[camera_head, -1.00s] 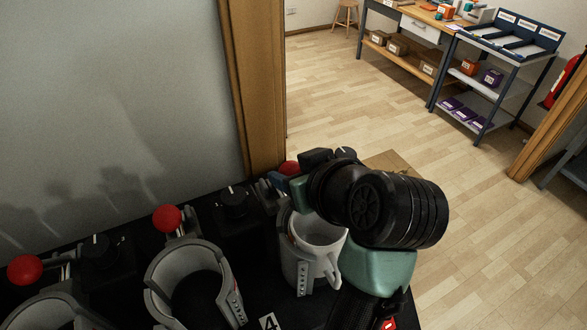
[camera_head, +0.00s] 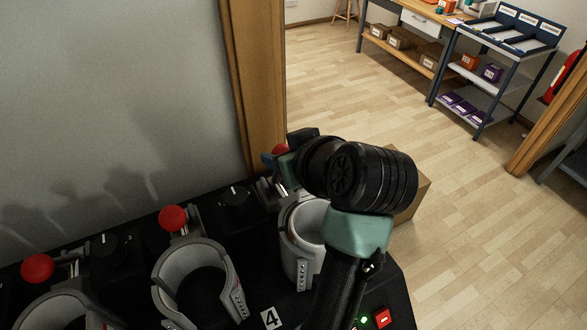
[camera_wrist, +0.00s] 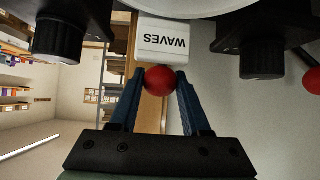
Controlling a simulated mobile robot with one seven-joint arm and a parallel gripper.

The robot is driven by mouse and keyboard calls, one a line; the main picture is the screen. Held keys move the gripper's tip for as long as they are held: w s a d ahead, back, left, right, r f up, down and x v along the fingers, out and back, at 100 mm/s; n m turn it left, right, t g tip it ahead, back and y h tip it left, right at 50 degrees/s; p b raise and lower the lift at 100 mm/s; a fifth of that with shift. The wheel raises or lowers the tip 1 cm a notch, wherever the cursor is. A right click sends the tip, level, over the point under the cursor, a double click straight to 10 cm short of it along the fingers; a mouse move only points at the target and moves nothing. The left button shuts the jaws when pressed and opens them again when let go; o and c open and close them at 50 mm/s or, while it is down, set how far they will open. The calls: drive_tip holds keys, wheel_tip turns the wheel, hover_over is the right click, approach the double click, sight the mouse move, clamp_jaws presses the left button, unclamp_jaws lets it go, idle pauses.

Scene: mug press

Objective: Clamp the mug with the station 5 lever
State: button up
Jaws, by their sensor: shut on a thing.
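The pale mug (camera_head: 311,222) sits upright inside the grey cuff-shaped clamp (camera_head: 289,235) at the right end of the black bench. My arm hides its right side and handle. The red ball knob (camera_head: 280,149) of that station's lever is behind the mug, partly covered by my gripper (camera_head: 272,159). In the wrist view the same red knob (camera_wrist: 160,80) is between the two blue fingertips of my gripper (camera_wrist: 160,78), which are shut on it. I cannot tell from here whether the clamp touches the mug.
Other stations to the left have an empty clamp (camera_head: 163,280) and red lever knobs (camera_head: 172,218). Black dials stand on the bench. A number 4 plate (camera_head: 270,318) is near the front. A grey wall (camera_head: 120,90) stands close behind; open wooden floor is at right.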

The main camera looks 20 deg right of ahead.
drive_tip(key=shift+w+a+r+p, duration=0.15)
drive_tip(key=shift+w+r+p, duration=0.15)
drive_tip(key=shift+w, duration=0.4)
drive_tip(key=shift+w+a+r+p, duration=0.2)
drive_tip(key=shift+w+p, duration=0.1)
drive_tip(key=shift+w, duration=0.5)
drive_tip(key=shift+w+a, duration=0.15)
drive_tip(key=shift+w, duration=0.65)
drive_tip(key=shift+w+a, duration=0.15)
drive_tip(key=shift+w, duration=0.6)
drive_tip(key=o, duration=0.9)
drive_tip(key=shift+c, duration=0.2)
drive_tip(key=shift+p, duration=0.3)
